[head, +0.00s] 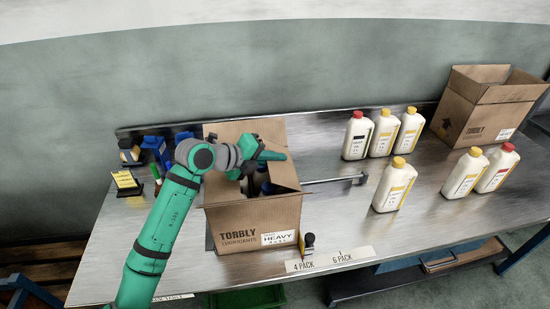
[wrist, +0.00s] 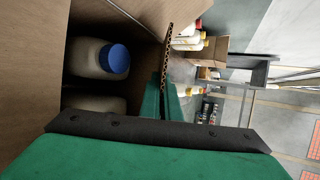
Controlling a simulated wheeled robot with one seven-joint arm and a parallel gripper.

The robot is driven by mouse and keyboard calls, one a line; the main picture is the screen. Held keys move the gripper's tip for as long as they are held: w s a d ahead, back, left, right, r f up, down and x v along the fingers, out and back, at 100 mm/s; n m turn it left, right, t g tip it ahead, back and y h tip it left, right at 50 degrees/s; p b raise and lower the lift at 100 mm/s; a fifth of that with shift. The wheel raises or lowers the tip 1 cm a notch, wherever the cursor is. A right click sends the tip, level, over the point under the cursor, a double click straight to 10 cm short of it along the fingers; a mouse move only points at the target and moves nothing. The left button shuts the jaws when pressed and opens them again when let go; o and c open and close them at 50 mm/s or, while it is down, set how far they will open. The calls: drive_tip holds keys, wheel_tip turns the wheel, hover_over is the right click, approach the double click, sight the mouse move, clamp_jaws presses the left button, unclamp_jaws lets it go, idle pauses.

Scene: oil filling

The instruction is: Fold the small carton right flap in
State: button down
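The small carton (head: 253,221), a brown TORBLY box marked HEAVY, stands open on the metal table in the middle of the head view. Bottles are inside; one with a blue cap (wrist: 114,59) shows in the wrist view. My gripper (head: 282,156) is over the carton's opening, its fingers toward the right side. In the wrist view its green fingers (wrist: 162,103) are close together at the upright right flap (wrist: 167,55), seen nearly edge-on. Whether the flap is pinched between them or just behind them is unclear. My arm hides part of the carton's top left.
Several white bottles (head: 394,186) stand right of the carton. A larger open carton (head: 480,112) is at the back right. A stamp-like tool (head: 308,243) and pack labels (head: 330,258) are at the front edge. Blue items (head: 157,148) stand behind my arm at the left.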

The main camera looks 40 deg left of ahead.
drive_tip(key=shift+f, duration=0.25)
drive_tip(key=c, duration=2)
unclamp_jaws()
drive_tip(key=shift+r, duration=0.15)
drive_tip(key=v, duration=1)
drive_tip(key=shift+s+r, duration=0.2)
drive_tip(key=shift+s, duration=0.15)
drive_tip(key=shift+a, duration=0.1)
